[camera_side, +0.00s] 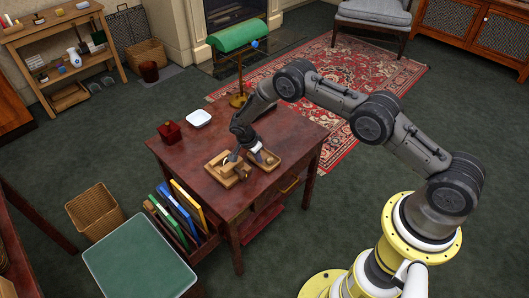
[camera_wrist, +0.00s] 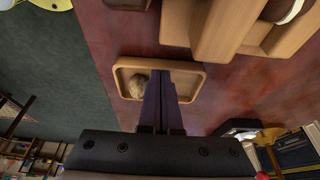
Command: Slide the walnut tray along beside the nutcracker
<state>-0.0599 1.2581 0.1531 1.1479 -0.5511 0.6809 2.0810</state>
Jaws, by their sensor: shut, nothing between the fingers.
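The walnut tray (camera_wrist: 196,90) is a shallow light-wood tray with rounded corners, lying flat on the dark red desk. It also shows in the side view (camera_side: 276,164). One walnut (camera_wrist: 136,86) lies in it toward the left end in the wrist view. My gripper (camera_wrist: 168,76) is shut and empty, with its fingers over the tray beside the walnut; whether the tips touch the tray is unclear. In the side view my gripper (camera_side: 259,154) partly covers the tray. The wooden nutcracker (camera_side: 222,176) stands left of the tray there; its block (camera_wrist: 219,32) is at upper right in the wrist view.
A small red box (camera_side: 169,132), a white dish (camera_side: 199,118) and a green-shaded lamp (camera_side: 239,100) stand toward the desk's back. The desk (camera_side: 250,208) has bare surface in front of the tray. Upright books (camera_side: 188,203) fill a rack at its left end.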

